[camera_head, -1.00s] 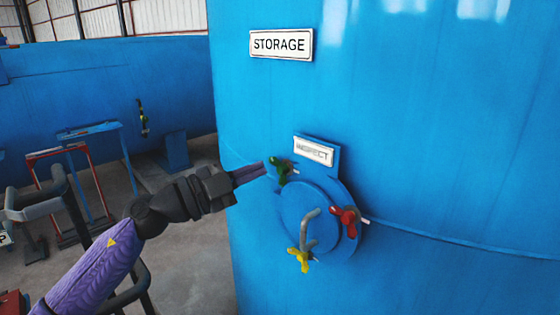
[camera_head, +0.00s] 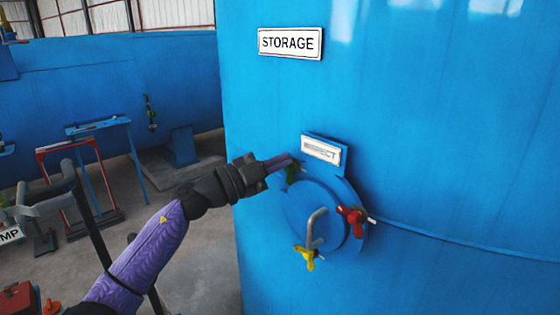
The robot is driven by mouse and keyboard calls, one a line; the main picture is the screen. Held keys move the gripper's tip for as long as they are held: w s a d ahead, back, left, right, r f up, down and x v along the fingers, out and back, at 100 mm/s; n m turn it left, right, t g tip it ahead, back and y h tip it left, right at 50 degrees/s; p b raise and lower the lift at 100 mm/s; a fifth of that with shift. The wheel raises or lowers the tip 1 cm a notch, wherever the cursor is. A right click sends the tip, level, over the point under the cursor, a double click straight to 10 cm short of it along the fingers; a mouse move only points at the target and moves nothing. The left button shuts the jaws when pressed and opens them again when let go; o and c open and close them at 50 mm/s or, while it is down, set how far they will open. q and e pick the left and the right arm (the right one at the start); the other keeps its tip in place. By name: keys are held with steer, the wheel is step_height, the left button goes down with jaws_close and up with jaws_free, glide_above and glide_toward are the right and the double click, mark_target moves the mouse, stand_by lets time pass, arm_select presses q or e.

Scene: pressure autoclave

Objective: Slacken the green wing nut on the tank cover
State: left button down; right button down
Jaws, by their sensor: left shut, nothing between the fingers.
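The round blue tank cover (camera_head: 301,207) sits on the side of the large blue tank, with a grey bent handle (camera_head: 314,226) at its middle. The green wing nut (camera_head: 292,173) is at the cover's upper left, mostly hidden behind my left gripper's fingers. My left gripper (camera_head: 290,160) is shut and empty, its fingertips at the top of the green nut; I cannot tell whether they touch it. A red wing nut (camera_head: 352,219) is on the cover's right and a yellow wing nut (camera_head: 307,257) at its bottom. My right gripper is not in view.
An INSPECT plate (camera_head: 321,150) sits just above the cover, close to my fingertips. A STORAGE sign (camera_head: 290,43) is higher on the tank (camera_head: 430,130). Red (camera_head: 95,160) and blue stands and dark railings are at the left. Grey floor shows between.

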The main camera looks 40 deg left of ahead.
arm_select(q)
steer(key=n+p, duration=0.1)
steer(key=n, duration=0.1)
steer(key=n+t+y+p, duration=0.1)
steer(key=p, duration=0.1)
steer(key=a+f+n+p, duration=0.1)
steer(key=n+p, duration=0.1)
steer(key=shift+n+t+y, duration=0.3)
steer(key=shift+y, duration=0.1)
